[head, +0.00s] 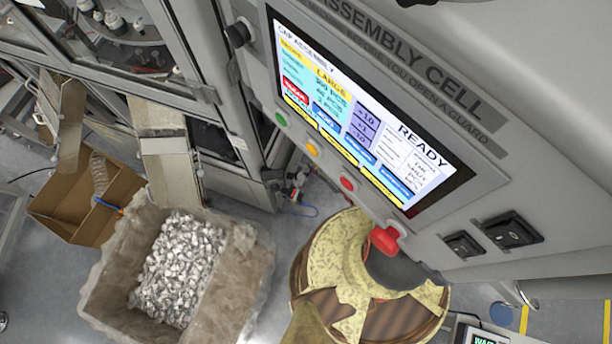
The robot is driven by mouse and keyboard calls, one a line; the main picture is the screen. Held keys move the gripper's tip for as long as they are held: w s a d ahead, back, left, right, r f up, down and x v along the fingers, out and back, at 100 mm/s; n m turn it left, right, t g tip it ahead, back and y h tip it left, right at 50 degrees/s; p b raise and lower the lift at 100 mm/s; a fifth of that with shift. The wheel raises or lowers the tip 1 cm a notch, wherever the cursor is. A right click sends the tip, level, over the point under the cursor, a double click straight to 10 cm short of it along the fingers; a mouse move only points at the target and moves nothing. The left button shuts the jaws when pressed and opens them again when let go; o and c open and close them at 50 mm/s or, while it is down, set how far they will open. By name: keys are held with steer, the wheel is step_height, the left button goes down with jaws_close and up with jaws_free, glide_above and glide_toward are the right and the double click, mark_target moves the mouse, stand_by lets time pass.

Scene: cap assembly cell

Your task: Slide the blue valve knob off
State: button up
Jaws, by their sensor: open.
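I cannot make out a blue valve knob for certain. A small cluster of fittings (294,190) sits low beside the machine frame, with a thin blue line (310,209) curving out to its right. Its details are too small to tell whether a knob is on it. My gripper is not in this view.
The control panel screen (365,125) reads READY, with a red push button (384,240) below it. A lined bin of small metallic parts (180,268) and an open cardboard box (75,215) stand at left.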

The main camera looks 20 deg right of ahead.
steer(key=b, duration=3.1)
glide_toward(306, 174)
step_height(306, 174, down, 3)
steer(key=w, duration=0.3)
steer(key=x, duration=0.4)
steer(key=b+x, duration=0.1)
steer(key=x, duration=0.3)
steer(key=shift+s+a+f+b, duration=0.15)
steer(key=shift+a+b, duration=0.15)
steer(key=shift+a, duration=0.15)
steer(key=shift+c, duration=0.7)
jaws_close()
